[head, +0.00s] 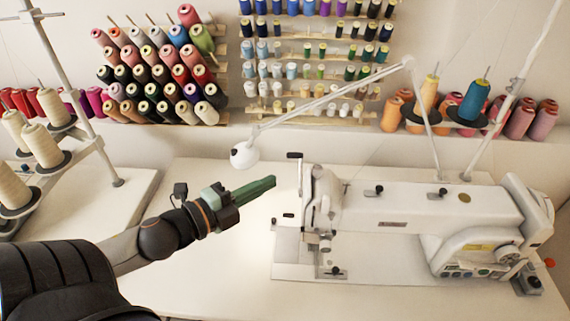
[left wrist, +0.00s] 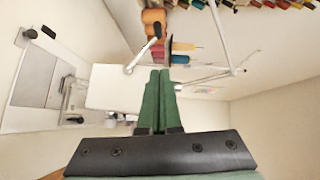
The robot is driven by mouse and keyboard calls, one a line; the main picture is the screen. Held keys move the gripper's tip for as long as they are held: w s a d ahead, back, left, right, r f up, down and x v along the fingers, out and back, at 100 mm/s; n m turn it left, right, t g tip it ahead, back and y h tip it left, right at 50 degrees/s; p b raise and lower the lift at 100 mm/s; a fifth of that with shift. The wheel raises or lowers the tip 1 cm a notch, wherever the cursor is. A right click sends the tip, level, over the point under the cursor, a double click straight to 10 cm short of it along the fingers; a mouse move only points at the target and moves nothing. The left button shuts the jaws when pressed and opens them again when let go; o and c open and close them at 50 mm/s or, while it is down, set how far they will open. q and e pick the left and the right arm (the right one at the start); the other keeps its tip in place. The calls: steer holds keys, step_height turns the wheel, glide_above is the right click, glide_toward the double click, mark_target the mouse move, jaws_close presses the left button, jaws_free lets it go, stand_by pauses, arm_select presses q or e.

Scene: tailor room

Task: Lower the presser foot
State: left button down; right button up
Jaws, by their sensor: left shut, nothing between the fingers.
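The white sewing machine (head: 400,208) stands on the table at the right of the head view. Its needle and presser foot area (head: 326,250) is at the left end of the machine, small and hard to make out. A black-topped upright part (head: 295,157) rises at that left end. My left gripper (head: 274,181) is shut and empty, its green fingers pointing right toward the machine's head, with a gap between. In the left wrist view the closed green fingers (left wrist: 160,78) point away from the camera, with white machine parts beyond. My right gripper is out of view.
A white lamp arm (head: 335,97) reaches over the table, its lamp head (head: 244,156) hanging beyond my left gripper. Thread stands (head: 85,125) and spool racks (head: 160,75) line the left and back. White tabletop (head: 215,270) is clear below my gripper.

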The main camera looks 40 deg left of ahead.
mark_target(300, 157)
arm_select(q)
steer(key=shift+w+a+f, duration=0.15)
steer(key=shift+w+f, duration=0.05)
steer(key=shift+w, duration=1.2)
steer(key=shift+w+a+f, duration=0.1)
steer(key=shift+w+f, duration=0.1)
steer(key=shift+w, duration=1.2)
steer(key=shift+w+a+f, duration=0.15)
steer(key=shift+w+f, duration=0.05)
steer(key=shift+w, duration=1.2)
